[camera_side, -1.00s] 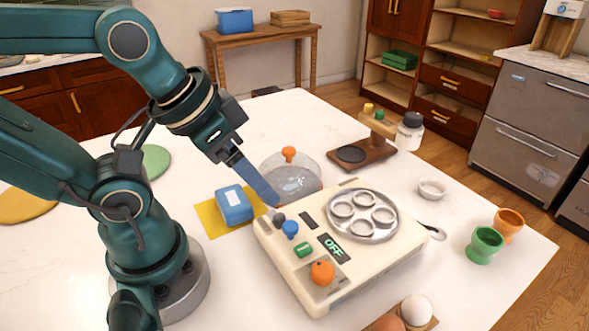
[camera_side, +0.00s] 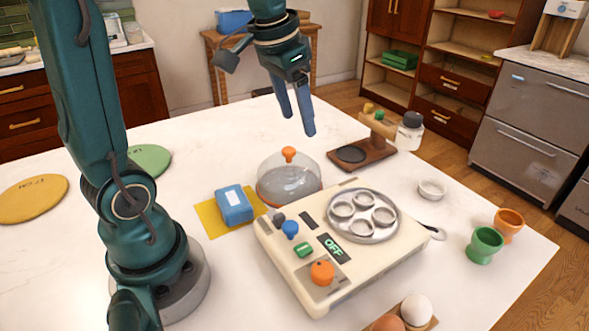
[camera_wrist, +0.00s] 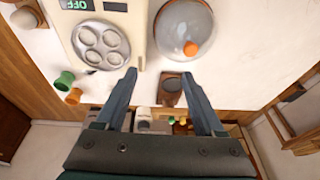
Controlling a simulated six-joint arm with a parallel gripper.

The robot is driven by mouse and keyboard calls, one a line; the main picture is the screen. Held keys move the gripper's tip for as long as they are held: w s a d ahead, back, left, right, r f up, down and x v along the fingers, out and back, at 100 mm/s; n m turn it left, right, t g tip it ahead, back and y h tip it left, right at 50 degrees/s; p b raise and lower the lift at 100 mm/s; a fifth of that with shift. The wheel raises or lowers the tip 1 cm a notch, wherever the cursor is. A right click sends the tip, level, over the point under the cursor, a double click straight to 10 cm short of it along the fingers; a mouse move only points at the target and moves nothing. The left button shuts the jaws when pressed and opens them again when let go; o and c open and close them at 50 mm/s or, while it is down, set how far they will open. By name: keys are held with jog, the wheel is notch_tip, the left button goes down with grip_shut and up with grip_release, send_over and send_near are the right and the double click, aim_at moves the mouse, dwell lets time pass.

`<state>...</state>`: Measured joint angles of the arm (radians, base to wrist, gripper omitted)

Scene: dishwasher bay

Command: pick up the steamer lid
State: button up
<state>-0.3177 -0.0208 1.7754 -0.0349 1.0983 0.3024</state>
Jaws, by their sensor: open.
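The steamer lid (camera_side: 289,181) is a clear dome with an orange knob on top. It sits on the white table behind the cream cooker. In the wrist view the lid (camera_wrist: 181,24) is at the top, right of centre, with its orange knob toward the bottom of the dome. My gripper (camera_side: 299,130) is open and empty. Its two blue fingers hang above the table, behind and a little right of the lid, higher than the knob. In the wrist view my gripper (camera_wrist: 162,78) shows both fingers spread apart, with the lid beyond their tips.
The cream cooker (camera_side: 278,250) with a metal egg tray (camera_side: 362,229) stands in front of the lid. A blue box (camera_side: 234,206) on a yellow cloth (camera_side: 207,218) lies to the left. A brown wooden stand (camera_side: 367,158) and a jar (camera_side: 409,131) are to the right.

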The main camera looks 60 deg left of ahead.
jog(key=n+g, duration=0.1)
send_near(289, 150)
jog(key=w+d, duration=0.2)
jog(key=shift+n+g+h, duration=0.3)
jog(key=shift+n+g, duration=0.2)
jog(key=a+f, duration=0.1)
jog(key=f, duration=0.1)
jog(key=a+f, duration=0.1)
jog(key=shift+s+a+f, duration=0.25)
jog(key=shift+a+f, duration=0.1)
jog(key=shift+f, duration=0.05)
jog(key=shift+w+f, duration=0.1)
jog(key=shift+f, duration=1.1)
jog(key=shift+w+f, duration=0.15)
jog(key=shift+f, duration=1.1)
grip_shut()
